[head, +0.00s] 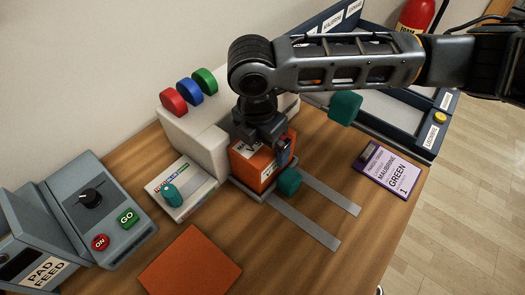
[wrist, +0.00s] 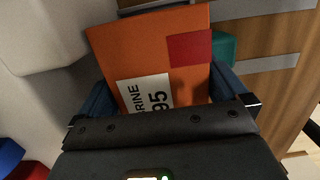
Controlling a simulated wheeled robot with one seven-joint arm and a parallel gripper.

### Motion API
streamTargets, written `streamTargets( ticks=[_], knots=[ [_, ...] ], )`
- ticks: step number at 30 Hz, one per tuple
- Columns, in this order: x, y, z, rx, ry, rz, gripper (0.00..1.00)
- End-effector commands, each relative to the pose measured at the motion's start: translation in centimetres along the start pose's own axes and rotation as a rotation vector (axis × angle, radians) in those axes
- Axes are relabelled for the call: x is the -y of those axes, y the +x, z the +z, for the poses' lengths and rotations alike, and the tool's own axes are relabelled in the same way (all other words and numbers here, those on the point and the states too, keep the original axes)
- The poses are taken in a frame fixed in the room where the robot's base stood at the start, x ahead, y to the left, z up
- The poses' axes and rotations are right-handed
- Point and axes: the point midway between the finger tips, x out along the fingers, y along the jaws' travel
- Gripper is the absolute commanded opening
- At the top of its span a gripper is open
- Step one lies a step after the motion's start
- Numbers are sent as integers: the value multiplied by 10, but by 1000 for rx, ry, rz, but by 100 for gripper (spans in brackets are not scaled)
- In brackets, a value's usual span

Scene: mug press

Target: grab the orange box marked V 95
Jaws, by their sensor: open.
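The orange box (head: 252,168) stands on a grey plate (head: 250,190) at the front of the white machine in the head view. In the wrist view the box (wrist: 150,55) fills the middle, with a red patch and a white label reading "RINE" and "95"; the rest of the label is hidden. My gripper (head: 264,150) is over the box, pointing down. In the wrist view its blue fingers are on the left and right of the box, with the box between the open jaws (wrist: 165,92). I cannot tell whether either finger touches it.
The white machine (head: 190,125) with red, blue and green buttons stands close behind the box. Two metal rails (head: 310,220) run forward from the plate. A teal piece (head: 287,181) is right beside the box, another (head: 345,108) near my arm. A purple card (head: 386,172) lies to the right.

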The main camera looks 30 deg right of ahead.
Motion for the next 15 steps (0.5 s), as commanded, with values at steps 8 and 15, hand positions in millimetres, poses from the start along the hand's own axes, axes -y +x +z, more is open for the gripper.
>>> streamTargets(
  ticks=[8, 15],
  knots=[
    [0, 14, 0, 0, -1, 1, 100],
    [0, 14, 0, 0, -1, 0, 88]
  ],
)
